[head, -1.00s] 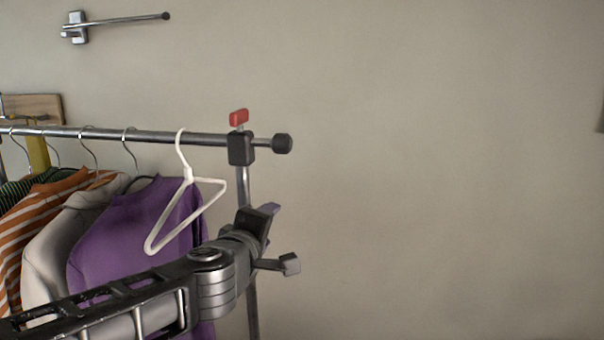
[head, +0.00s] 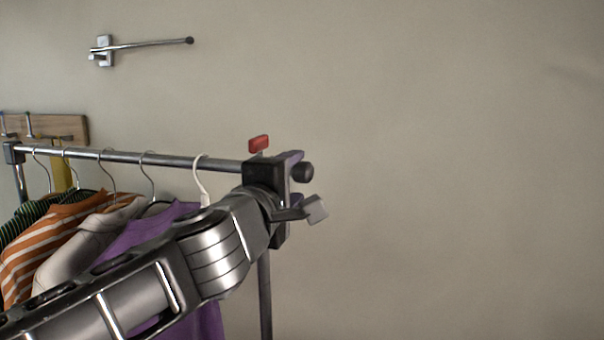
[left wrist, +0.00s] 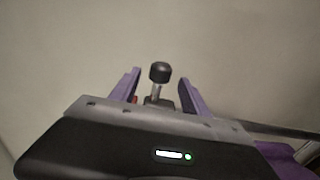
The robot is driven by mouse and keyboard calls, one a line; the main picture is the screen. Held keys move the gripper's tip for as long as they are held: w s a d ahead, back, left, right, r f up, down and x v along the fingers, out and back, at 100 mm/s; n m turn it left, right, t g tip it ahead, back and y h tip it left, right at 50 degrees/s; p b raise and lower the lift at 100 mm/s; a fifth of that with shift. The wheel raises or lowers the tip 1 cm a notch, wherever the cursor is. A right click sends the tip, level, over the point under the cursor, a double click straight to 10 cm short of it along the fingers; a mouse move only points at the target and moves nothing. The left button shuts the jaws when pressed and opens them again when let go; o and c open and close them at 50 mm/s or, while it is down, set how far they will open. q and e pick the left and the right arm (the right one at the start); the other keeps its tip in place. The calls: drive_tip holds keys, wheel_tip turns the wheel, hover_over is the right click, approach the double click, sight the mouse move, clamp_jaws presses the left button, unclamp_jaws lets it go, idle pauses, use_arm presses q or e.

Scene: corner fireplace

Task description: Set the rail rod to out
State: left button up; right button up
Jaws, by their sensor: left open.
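The rail rod (head: 172,159) is the metal bar across the top of the clothes rack. Its dark end knob (head: 302,172) sticks out at the right end, past my left gripper in the head view. A red lever (head: 259,143) stands above the clamp at that end, and my gripper hides most of the clamp. My left gripper (head: 297,180) is open beside the rod's end. In the left wrist view the knob (left wrist: 160,72) and a short length of rod show between the two purple fingers (left wrist: 159,95), with space on both sides. My right gripper is not in view.
Several garments, including a striped one (head: 50,250) and a purple one (head: 205,318), hang from the rail. A white hanger (head: 201,180) is partly hidden by my arm. A wall-mounted rod (head: 150,43) is at upper left. The wall at right is clear.

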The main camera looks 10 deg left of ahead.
sight(299, 175)
use_arm(q)
drive_tip(key=w, duration=0.5)
drive_tip(key=shift+d, duration=0.15)
drive_tip(key=shift+c, duration=0.2)
drive_tip(key=shift+f, duration=0.1)
clamp_jaws()
idle(0.9)
